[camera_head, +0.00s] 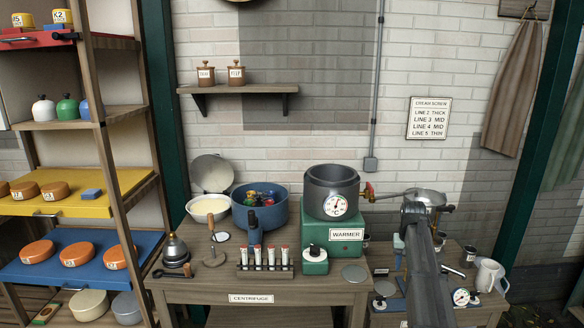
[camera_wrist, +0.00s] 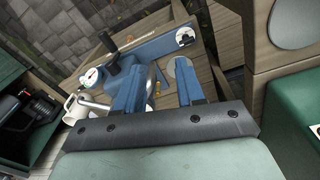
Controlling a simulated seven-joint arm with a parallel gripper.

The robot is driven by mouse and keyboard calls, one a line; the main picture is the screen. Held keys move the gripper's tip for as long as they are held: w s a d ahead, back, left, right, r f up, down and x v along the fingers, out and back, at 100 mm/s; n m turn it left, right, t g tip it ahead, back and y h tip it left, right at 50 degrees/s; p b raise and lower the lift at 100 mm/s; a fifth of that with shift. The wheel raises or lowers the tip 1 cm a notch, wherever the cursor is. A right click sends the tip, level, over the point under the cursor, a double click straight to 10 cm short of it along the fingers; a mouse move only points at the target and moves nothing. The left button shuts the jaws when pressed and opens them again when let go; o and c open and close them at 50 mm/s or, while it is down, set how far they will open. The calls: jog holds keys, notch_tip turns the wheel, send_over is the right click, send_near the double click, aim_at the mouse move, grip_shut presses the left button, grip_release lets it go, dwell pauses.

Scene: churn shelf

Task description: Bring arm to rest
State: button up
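My gripper (camera_wrist: 161,68) shows in the wrist view as two blue fingers held apart, with a clear gap and nothing seen gripped between them. It points down toward the lower bench at the right. In the head view my dark arm (camera_head: 428,270) reaches up over that bench, right of the warmer, and hides the fingers from clear sight. The task names no object.
The green warmer (camera_head: 346,234) with a dark pot (camera_head: 332,192) stands close left of my arm. A white jug (camera_head: 489,275) and a dial gauge (camera_head: 461,297) are on the right bench. A test-tube rack (camera_head: 265,266) stands on the main bench. Shelves (camera_head: 80,258) fill the left.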

jog(key=s+a+f+g, duration=0.1)
jog(key=s+a+f, duration=0.3)
jog(key=s+f, duration=0.5)
jog(key=s+a+f+n+g, duration=0.1)
jog(key=s+a+f, duration=0.45)
jog(key=f, duration=0.75)
jog(key=s+a+f+g, duration=0.1)
jog(key=s+a+f, duration=0.3)
jog(key=s+f, duration=0.6)
jog(key=s+a+f+g, duration=0.1)
jog(key=s+f, duration=0.3)
jog(key=s, duration=0.6)
jog(key=s+a+f+n+g, duration=0.1)
jog(key=s+a+f, duration=0.2)
jog(key=s, duration=0.7)
jog(key=s+a+f+n+g, duration=0.1)
jog(key=s+a+f+g, duration=0.1)
jog(key=s+f, duration=0.5)
jog(key=s+a, duration=0.1)
jog(key=s, duration=0.2)
jog(key=shift+s+f+y, duration=0.25)
jog(key=shift+y, duration=0.05)
